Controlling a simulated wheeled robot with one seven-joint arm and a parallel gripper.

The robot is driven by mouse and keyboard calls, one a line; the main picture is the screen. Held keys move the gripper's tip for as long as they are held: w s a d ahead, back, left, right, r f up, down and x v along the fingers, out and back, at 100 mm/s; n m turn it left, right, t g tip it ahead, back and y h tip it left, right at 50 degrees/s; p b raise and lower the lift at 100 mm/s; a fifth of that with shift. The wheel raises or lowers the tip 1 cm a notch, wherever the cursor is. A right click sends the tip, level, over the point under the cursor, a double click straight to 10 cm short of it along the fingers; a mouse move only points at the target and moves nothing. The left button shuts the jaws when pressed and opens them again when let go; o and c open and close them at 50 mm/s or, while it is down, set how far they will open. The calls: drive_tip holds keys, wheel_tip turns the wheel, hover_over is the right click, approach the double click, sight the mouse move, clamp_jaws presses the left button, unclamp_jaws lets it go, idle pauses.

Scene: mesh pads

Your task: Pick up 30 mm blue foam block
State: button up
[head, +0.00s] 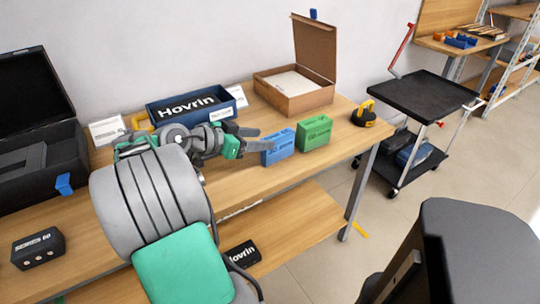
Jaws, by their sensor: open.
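A blue block (280,149) stands upright on the wooden table, near its front edge, just left of a similar green block (315,134). My gripper (262,139) is open, with its two dark fingers pointing right toward the blue block. The fingertips overlap the block's left end in the picture. I cannot tell whether they touch it or stand around it. Nothing shows held between the fingers. Part of the block's left end is hidden by the fingers.
A blue Hovrin bin (161,118) and an open cardboard box (296,101) stand behind. A yellow and black tape measure (364,114) sits at the table's right end. An open black case (38,153) is at left. A black cart (424,99) stands to the right.

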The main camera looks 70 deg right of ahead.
sight(270, 138)
drive_tip(key=x, duration=0.8)
drive_tip(key=shift+w+f, duration=0.2)
clamp_jaws()
